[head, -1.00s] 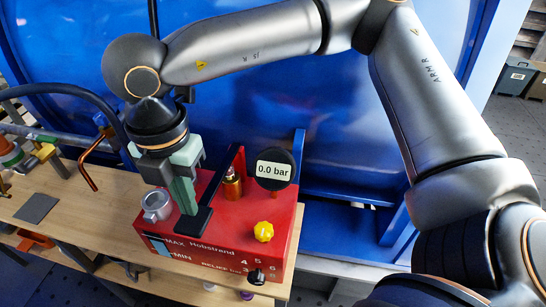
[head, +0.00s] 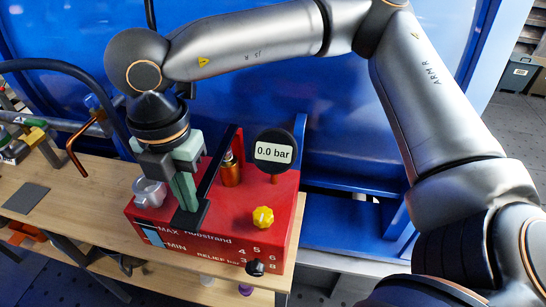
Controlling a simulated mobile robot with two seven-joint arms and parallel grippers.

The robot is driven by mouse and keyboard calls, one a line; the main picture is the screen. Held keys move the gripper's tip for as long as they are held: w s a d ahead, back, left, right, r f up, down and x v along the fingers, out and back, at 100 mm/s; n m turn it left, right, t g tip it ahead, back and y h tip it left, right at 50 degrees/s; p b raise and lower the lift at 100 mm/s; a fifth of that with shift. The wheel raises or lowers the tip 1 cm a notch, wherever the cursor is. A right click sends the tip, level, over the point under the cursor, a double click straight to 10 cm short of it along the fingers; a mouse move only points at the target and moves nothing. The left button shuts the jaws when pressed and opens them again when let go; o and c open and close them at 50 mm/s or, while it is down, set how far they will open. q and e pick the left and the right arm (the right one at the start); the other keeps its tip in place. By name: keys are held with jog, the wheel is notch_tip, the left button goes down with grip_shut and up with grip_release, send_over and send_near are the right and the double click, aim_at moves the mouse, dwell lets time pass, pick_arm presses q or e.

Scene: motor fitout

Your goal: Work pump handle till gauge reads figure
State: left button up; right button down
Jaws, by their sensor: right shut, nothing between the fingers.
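A red pump box (head: 283,215) stands on the wooden bench. Its round black gauge (head: 291,140) reads 0.0 bar. A long dark bar (head: 222,160), which looks like the pump handle, slants beside a brass-coloured fitting (head: 230,173). A yellow knob (head: 263,217) is on the top near the front, with a black knob (head: 255,268) on the front face. My right gripper (head: 189,217) points down over the box's front left, shut and empty. Its dark fingertips overlap the low end of the bar; I cannot tell whether they touch it. My left gripper is out of view.
A pale cup-like filler (head: 149,192) sits close left of the fingers. A bent copper pipe (head: 75,150) and a dark pad (head: 26,198) are farther left on the bench (head: 95,205). A large blue tank (head: 240,95) rises behind.

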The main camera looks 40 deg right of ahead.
notch_tip(320, 180, down, 3)
jog(key=shift+w+d+r+b, duration=0.1)
jog(key=shift+d+b, duration=0.05)
jog(key=shift+b, duration=0.75)
jog(key=shift+f+b, duration=0.2)
jog(key=shift+b, duration=0.1)
jog(key=shift+r+p, duration=0.25)
jog(key=shift+p, duration=0.05)
jog(key=shift+r, duration=0.25)
jog(key=r+p, duration=0.1)
jog(key=r, duration=0.1)
jog(key=r+p, duration=0.1)
jog(key=r, duration=0.2)
jog(key=r+p, duration=0.2)
jog(key=shift+s+a+r, duration=0.15)
jog(key=shift+s+a, duration=0.1)
jog(key=shift+a, duration=0.05)
